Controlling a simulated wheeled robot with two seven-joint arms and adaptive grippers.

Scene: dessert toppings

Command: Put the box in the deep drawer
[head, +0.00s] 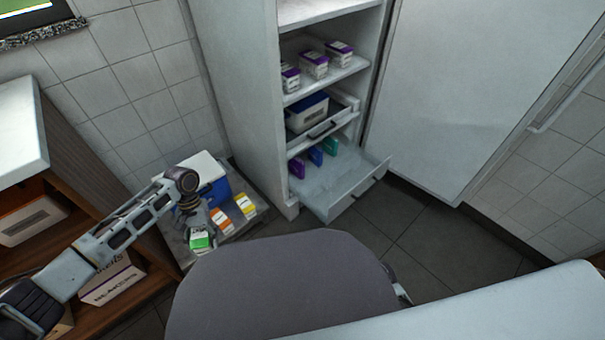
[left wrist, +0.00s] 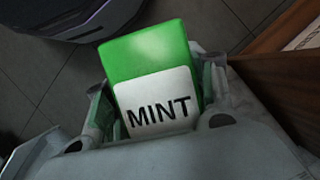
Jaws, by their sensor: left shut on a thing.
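My left gripper (head: 197,229) is shut on a green box (head: 200,243) at the lower left of the head view, above the grey tray. In the left wrist view the green box (left wrist: 150,55) sits between the fingers (left wrist: 157,108), and its white label reads MINT. An open drawer (head: 350,190) sticks out low from the white cabinet, to the right of the gripper. Purple, blue and teal packs (head: 316,156) stand at its back, and its front part is bare. My right gripper is not in view.
A grey tray (head: 262,208) on the floor holds an orange box (head: 222,221), a yellow box (head: 245,205) and a blue-and-white cooler (head: 215,185). Above the open drawer is another drawer (head: 325,128). The cabinet door (head: 465,90) stands open at right. A wooden shelf (head: 160,250) is at left.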

